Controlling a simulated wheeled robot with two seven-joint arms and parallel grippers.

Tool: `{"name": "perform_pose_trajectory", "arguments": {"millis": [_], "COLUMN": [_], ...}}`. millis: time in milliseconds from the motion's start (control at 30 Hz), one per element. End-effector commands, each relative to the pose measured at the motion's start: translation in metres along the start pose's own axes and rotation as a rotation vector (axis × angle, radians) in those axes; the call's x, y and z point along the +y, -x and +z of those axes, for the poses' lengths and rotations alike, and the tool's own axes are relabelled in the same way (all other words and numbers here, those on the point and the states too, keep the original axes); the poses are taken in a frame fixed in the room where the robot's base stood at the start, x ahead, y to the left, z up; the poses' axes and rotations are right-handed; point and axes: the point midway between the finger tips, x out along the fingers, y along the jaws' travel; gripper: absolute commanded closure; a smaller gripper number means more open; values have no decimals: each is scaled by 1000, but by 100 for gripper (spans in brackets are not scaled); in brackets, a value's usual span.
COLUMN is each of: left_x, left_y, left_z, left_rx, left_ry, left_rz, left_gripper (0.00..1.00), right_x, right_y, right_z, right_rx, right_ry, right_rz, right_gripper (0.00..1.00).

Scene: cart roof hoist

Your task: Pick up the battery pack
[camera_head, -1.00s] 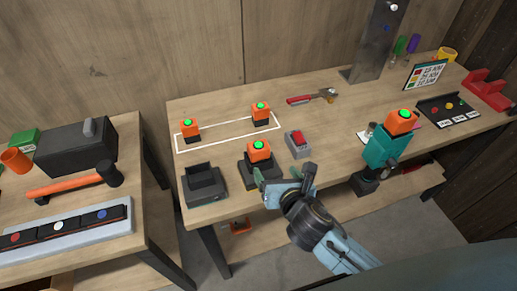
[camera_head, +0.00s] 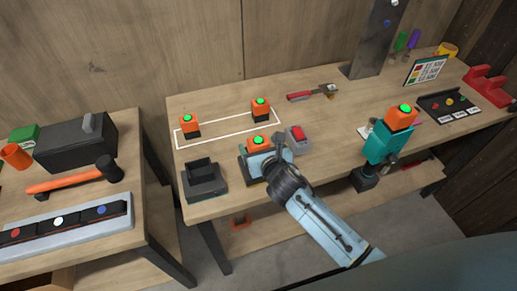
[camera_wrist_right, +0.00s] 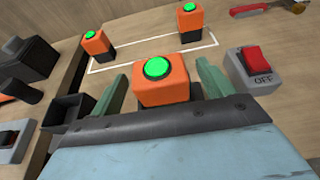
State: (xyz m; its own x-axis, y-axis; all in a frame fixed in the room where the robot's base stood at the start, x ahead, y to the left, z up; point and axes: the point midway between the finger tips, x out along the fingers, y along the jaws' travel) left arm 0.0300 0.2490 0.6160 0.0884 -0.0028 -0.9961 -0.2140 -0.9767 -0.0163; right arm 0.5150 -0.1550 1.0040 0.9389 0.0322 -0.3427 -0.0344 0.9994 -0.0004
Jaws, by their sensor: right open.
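An orange battery pack (camera_head: 258,143) with a lit green top sits in a dark dock near the front of the bench. It also shows in the right wrist view (camera_wrist_right: 160,82). My right gripper (camera_wrist_right: 160,88) is open, with one green finger on each side of this pack and gaps between. In the head view my right gripper (camera_head: 260,158) hides much of the pack and its dock. Two similar packs, a left one (camera_head: 190,121) and a right one (camera_head: 260,105), stand inside a white outline. Another orange pack (camera_head: 400,116) is on a teal drill. My left gripper is not in view.
A grey box with a red switch marked OFF (camera_wrist_right: 257,68) stands close to the right finger. An empty dark dock (camera_head: 204,183) is to the left. A red-handled tool (camera_head: 312,92) lies behind. A hammer (camera_head: 75,178) lies on the left bench.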

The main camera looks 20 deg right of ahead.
Motion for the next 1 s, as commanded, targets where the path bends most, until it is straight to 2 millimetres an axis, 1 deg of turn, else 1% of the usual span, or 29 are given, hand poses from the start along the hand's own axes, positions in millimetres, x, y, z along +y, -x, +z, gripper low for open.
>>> {"name": "perform_pose_trajectory", "arguments": {"millis": [33,100,200,300,500,567,933,967,1000], "left_x": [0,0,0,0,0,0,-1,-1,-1], "left_y": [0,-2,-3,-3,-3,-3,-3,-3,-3], "left_z": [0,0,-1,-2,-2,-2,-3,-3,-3], "left_rx": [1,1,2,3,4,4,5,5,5], "left_ry": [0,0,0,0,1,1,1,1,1], "left_rz": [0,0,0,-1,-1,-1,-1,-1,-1], "left_gripper": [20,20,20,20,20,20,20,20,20], "right_x": [0,0,0,0,0,0,0,0,0], "right_y": [-8,-18,-27,-31,-31,-31,-30,-31,-31], "right_z": [1,1,1,0,1,1,1,2,2], "right_rx": [-1,0,-1,0,0,0,0,-3,-3], "right_ry": [-3,-2,-2,-1,-1,-1,0,0,0], "right_rz": [-1,-1,0,0,1,0,0,1,1], "right_gripper": [20,20,20,20,20,27,75,77,77]}}
